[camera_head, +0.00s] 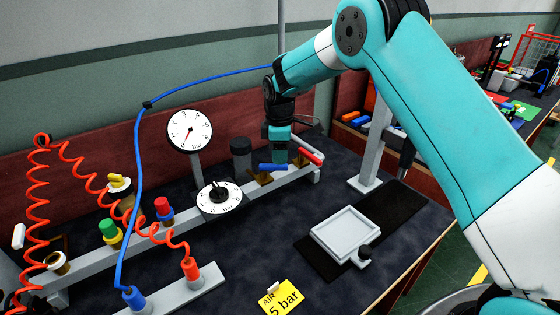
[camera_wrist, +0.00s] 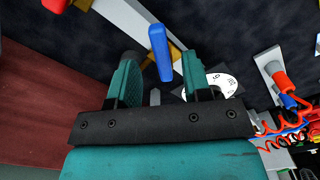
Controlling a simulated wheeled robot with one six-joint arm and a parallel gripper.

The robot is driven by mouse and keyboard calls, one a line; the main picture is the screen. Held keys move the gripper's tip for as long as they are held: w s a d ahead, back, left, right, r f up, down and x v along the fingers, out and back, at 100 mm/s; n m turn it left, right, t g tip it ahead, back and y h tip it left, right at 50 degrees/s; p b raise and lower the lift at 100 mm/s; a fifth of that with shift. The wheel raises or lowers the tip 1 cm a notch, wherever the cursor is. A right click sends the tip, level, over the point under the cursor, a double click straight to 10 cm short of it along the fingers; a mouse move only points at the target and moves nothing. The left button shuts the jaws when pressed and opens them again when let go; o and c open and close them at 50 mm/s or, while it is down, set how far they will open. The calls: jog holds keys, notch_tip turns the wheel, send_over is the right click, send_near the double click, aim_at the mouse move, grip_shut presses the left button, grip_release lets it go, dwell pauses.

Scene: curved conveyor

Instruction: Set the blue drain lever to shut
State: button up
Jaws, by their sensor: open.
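The blue drain lever (camera_head: 272,167) sits on a brass valve body (camera_head: 263,179) on the grey rail, lying roughly along the rail. In the wrist view the blue lever (camera_wrist: 160,50) shows in the gap between my fingers, with its near end close to fingertip level. My gripper (camera_head: 279,158) points down just above and behind the lever, and partly hides the space there. In the wrist view my gripper (camera_wrist: 160,72) has its two teal fingers apart, one on each side of the lever. I cannot tell whether either finger touches it.
A red lever (camera_head: 309,156) stands close to the right on the same rail. A dial knob (camera_head: 219,197) and a pressure gauge (camera_head: 190,130) are to the left, with a blue hose (camera_head: 138,175) and red coiled hoses. A grey tray (camera_head: 347,233) lies at the front right.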

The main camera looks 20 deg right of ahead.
aim_at(274, 167)
jog(key=shift+f, duration=1.8)
grip_shut()
